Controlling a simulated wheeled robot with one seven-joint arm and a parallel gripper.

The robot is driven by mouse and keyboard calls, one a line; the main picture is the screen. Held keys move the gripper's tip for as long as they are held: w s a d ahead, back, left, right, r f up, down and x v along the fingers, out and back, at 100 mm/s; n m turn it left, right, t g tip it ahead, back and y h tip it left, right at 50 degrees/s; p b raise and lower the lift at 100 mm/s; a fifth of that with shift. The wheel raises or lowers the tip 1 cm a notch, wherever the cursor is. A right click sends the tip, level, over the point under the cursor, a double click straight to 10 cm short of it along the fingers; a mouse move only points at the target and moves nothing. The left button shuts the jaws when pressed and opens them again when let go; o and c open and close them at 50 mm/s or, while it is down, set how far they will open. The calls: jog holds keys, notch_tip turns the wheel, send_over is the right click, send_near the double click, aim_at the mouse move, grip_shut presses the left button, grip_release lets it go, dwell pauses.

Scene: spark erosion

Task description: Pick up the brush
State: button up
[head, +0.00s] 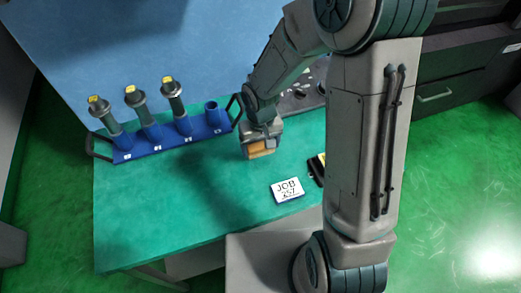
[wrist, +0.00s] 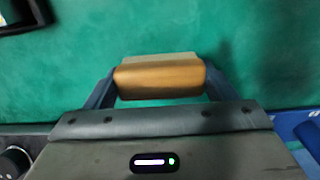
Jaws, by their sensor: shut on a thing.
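The brush (wrist: 160,76) has a tan wooden body and sits between the two fingers of my gripper (wrist: 160,88) in the wrist view. My gripper is shut on it. In the head view the brush (head: 261,148) shows as a brown block under my gripper (head: 260,143), over the green bench top. I cannot tell whether it touches the bench or is a little above it. Its underside is hidden.
A blue rack (head: 150,145) with several sockets, most holding yellow-tagged holders, stands at the left on the green bench (head: 150,215). A white JOB card (head: 287,190) lies in front, beside a dark item (head: 317,168). The bench's front left is clear.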

jog(key=w+d+r+b, duration=0.1)
jog(key=w+d+r, duration=0.1)
jog(key=w, duration=0.3)
jog(key=w+d+r, duration=0.2)
jog(key=w+r, duration=0.3)
jog(key=shift+w+d+b, duration=0.3)
jog(key=shift+w+b, duration=0.05)
jog(key=shift+r, duration=0.1)
jog(key=o, duration=0.4)
jog(key=shift+c, duration=1.2)
